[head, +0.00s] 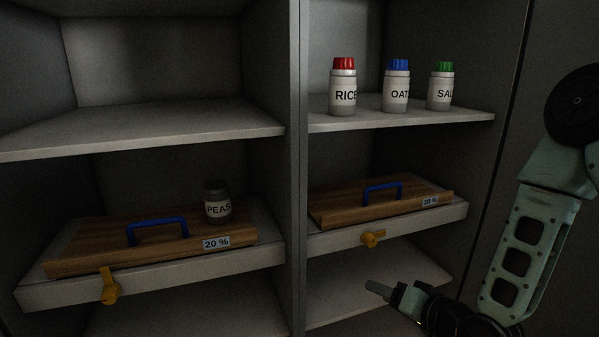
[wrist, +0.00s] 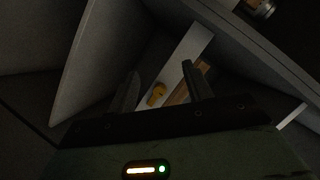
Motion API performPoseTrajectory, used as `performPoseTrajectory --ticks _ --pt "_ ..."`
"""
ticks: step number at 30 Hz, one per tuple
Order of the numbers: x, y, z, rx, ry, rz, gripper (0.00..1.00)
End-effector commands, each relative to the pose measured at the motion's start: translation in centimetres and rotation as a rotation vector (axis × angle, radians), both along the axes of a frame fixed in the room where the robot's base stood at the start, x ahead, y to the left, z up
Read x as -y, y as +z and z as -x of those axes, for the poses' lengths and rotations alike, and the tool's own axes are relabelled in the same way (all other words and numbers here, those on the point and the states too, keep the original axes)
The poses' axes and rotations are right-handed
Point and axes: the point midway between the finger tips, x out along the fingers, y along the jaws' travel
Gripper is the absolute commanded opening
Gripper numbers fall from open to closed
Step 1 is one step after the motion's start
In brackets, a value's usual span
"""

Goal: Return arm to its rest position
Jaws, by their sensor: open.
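My gripper (head: 383,290) is at the lower right of the head view, in front of the right-hand cabinet bay and below its drawer-like shelf. In the wrist view my gripper (wrist: 160,82) has its two dark fingers apart, with nothing between them that it touches. A yellow latch (wrist: 156,94) shows beyond the fingers. My arm is bent at the right edge of the head view, apart from the shelves.
Left tray (head: 150,285) and right tray (head: 400,230) bear wooden lids with blue handles. A PEAS jar (head: 217,205) stands at the left lid. RICE (head: 343,90), OAT (head: 396,88) and SAL (head: 440,88) jars stand on the upper right shelf (head: 420,118). The upper left shelf (head: 140,130) is empty.

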Motion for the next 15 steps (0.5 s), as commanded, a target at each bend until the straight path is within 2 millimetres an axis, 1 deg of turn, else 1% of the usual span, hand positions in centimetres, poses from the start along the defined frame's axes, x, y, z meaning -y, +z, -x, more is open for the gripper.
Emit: performPoseTrajectory --ticks 1,3,5,8,11,14,15 --pt "-1.3 0.5 0.4 -0.022 0.059 0.083 0.50" --pt "-2.6 0.6 1.3 -0.071 0.133 0.200 0.50" --pt "-3.5 0.9 2.3 -0.114 0.192 0.297 0.50" --pt "-4.7 1.6 4.4 -0.182 0.286 0.447 0.50" --pt "-5.4 2.8 6.9 -0.250 0.373 0.585 0.50" --pt "-5.9 4.2 10.1 -0.322 0.461 0.708 0.50" --pt "-6.0 4.9 11.4 -0.350 0.496 0.752 0.50"
